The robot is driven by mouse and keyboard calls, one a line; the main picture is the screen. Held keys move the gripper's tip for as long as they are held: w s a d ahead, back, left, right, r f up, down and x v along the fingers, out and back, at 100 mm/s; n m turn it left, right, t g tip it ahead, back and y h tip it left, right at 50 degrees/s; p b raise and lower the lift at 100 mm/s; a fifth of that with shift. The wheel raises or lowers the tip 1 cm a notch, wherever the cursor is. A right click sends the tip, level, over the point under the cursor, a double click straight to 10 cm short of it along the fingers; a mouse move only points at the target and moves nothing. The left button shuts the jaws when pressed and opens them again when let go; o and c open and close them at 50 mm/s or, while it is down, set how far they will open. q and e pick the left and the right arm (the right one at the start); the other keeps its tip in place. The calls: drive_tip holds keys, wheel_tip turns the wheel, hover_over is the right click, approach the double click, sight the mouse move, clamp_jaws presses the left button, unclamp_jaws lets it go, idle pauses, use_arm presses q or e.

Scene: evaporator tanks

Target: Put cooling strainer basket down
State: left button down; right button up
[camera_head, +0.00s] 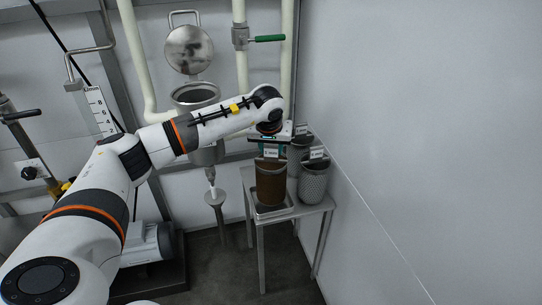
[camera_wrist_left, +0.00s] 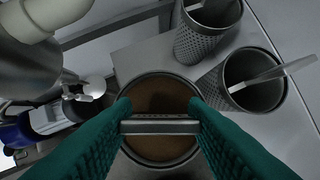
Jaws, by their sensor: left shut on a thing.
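In the left wrist view, the teal fingers of my left gripper (camera_wrist_left: 160,116) are shut on the basket's flat metal handle (camera_wrist_left: 160,127). The basket's round rim and brown inside (camera_wrist_left: 160,94) show below the handle. My right gripper is not in view.
Two grey perforated baskets (camera_head: 313,183) (camera_head: 299,150) with labels stand right beside and behind on the table. An open strainer housing (camera_head: 196,95) with a raised round lid (camera_head: 189,49) is at left. A white wall (camera_head: 420,130) closes off the right.

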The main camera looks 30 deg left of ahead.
use_arm(q)
drive_tip(key=shift+f, duration=1.2)
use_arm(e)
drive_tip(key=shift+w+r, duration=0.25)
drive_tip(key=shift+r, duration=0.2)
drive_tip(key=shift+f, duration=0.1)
use_arm(q)
drive_tip(key=c, duration=0.8)
unclamp_jaws()
drive_tip(key=shift+f, duration=0.1)
drive_tip(key=shift+c, duration=0.2)
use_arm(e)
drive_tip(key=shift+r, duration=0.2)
